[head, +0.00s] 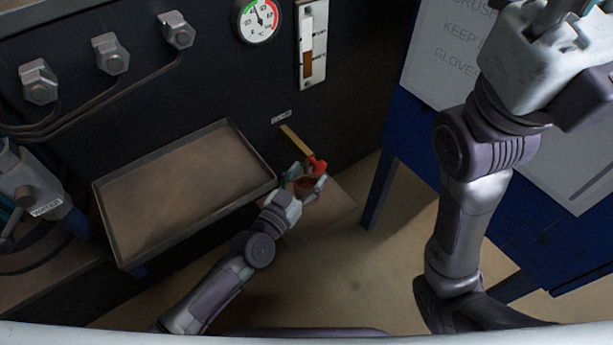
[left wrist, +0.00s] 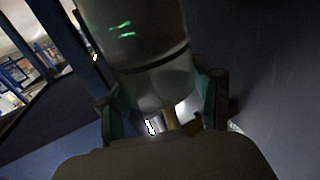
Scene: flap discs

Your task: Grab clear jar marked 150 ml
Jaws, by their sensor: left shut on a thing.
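My left gripper (head: 306,187) is shut on a clear jar (left wrist: 145,45), whose rounded body fills the space between the two fingers in the left wrist view. Green marks show on the jar, but I cannot read 150 ml there. In the head view the jar (head: 303,186) is small and partly hidden by the fingers, with a dark reddish look inside. It is close below a tap with a red handle (head: 317,165) on a brass pipe (head: 297,140). My right gripper (head: 560,12) is at the top right, cut by the frame edge; its fingers are unclear.
An empty shallow tray (head: 185,190) sticks out from the dark panel left of the jar. A dial gauge (head: 258,20) and a level gauge (head: 312,45) are above. Floor below is clear.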

